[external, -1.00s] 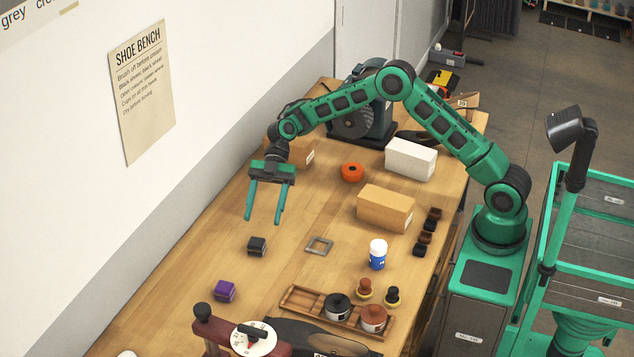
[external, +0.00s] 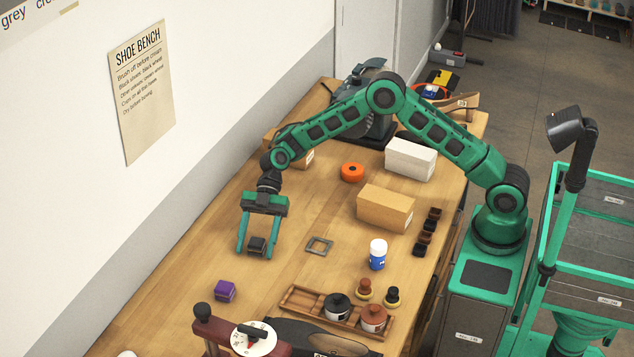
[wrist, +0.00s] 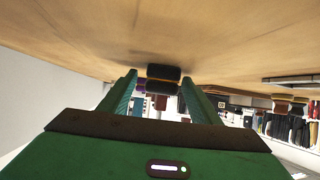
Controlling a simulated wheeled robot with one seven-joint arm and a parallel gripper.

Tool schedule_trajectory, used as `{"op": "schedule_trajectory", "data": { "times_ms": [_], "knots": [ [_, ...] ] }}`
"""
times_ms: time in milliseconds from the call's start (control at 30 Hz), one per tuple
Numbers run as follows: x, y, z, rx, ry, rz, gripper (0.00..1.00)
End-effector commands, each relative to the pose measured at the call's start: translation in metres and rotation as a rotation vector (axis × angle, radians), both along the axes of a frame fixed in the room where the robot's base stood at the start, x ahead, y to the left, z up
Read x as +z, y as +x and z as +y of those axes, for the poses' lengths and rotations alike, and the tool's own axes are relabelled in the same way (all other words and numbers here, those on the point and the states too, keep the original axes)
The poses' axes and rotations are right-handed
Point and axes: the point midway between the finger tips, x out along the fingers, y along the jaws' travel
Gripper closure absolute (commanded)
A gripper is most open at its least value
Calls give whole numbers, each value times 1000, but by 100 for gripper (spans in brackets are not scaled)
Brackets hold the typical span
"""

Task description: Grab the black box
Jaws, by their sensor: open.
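The black box (external: 257,245) is a small dark block on the wooden bench, left of the square metal frame. My gripper (external: 254,255) is low over the bench, pointing down, with its two green fingers open on either side of the black box. In the wrist view the black box (wrist: 163,73) shows between the tips of my open fingers, and I see a gap on each side. It still rests on the bench.
A purple box (external: 225,291) sits nearer the camera. A flat square metal frame (external: 319,246) lies to the right, with a blue and white bottle (external: 377,254) beyond it. A cardboard box (external: 385,208) and an orange roll (external: 352,172) stand farther back.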

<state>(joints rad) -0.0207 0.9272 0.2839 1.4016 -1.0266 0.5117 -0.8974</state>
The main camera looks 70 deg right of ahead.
Motion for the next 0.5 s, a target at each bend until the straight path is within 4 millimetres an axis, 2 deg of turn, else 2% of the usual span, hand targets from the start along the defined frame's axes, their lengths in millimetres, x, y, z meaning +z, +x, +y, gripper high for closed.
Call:
{"op": "schedule_trajectory", "data": {
  "times_ms": [67,200,267,500],
  "knots": [
    [0,0,0,0,0,0,43],
    [0,0,0,0,0,0,76],
    [0,0,0,0,0,0,87],
    [0,0,0,0,0,0,87]
  ]
}}
